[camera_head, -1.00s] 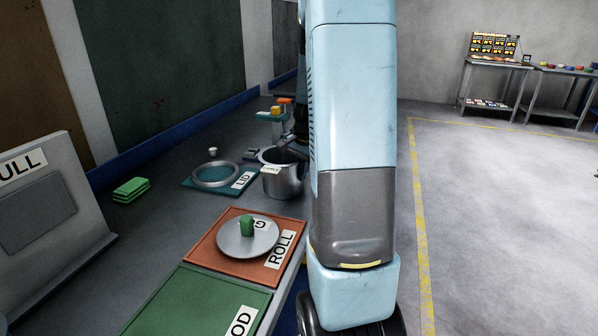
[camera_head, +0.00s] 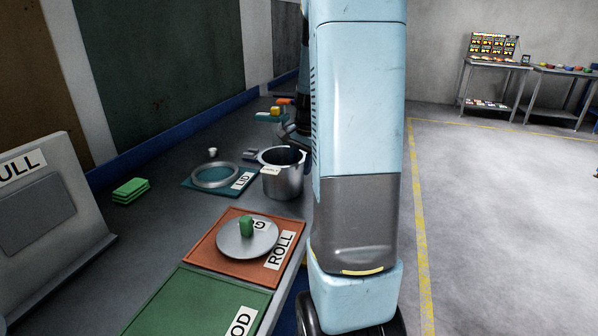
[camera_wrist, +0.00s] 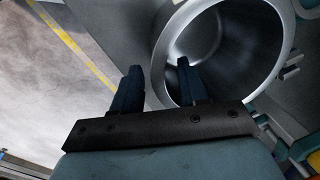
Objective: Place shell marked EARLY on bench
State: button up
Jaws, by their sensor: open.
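A metal pot-shaped shell (camera_head: 283,184) stands upright on the grey bench, close to my arm. A small white label (camera_head: 270,171) sits near its rim, too small to read. The shell's wide mouth and rim also fill the upper part of the wrist view (camera_wrist: 160,62). My gripper (camera_wrist: 159,65) is open and empty. In that view its right finger overlaps the shell's mouth and its left finger lies outside the rim; I cannot tell their height above it. In the head view my arm's column hides most of the gripper.
A teal mat marked LID (camera_head: 243,181) with a ring on it lies left of the shell. A red ROLL mat (camera_head: 205,250) holds a round plate with a green knob. A green mat (camera_head: 195,305) is nearer. Green blocks (camera_head: 131,190) lie at the back left.

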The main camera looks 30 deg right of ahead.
notch_tip(320, 180, up, 8)
jog(key=s, duration=0.1)
jog(key=s+a+r+n+t, duration=0.1)
jog(key=s+a+r+n, duration=0.25)
jog(key=a, duration=0.25)
jog(key=s+a+r+n+t, duration=0.1)
jog(key=s+a+r+n, duration=0.3)
jog(key=a, duration=0.3)
jog(key=s+a+n+t, duration=0.2)
jog(key=s+a+n, duration=0.4)
jog(key=s+a, duration=0.3)
jog(key=s, duration=0.3)
jog(key=shift+s+h, duration=0.2)
jog(key=shift+h, duration=0.2)
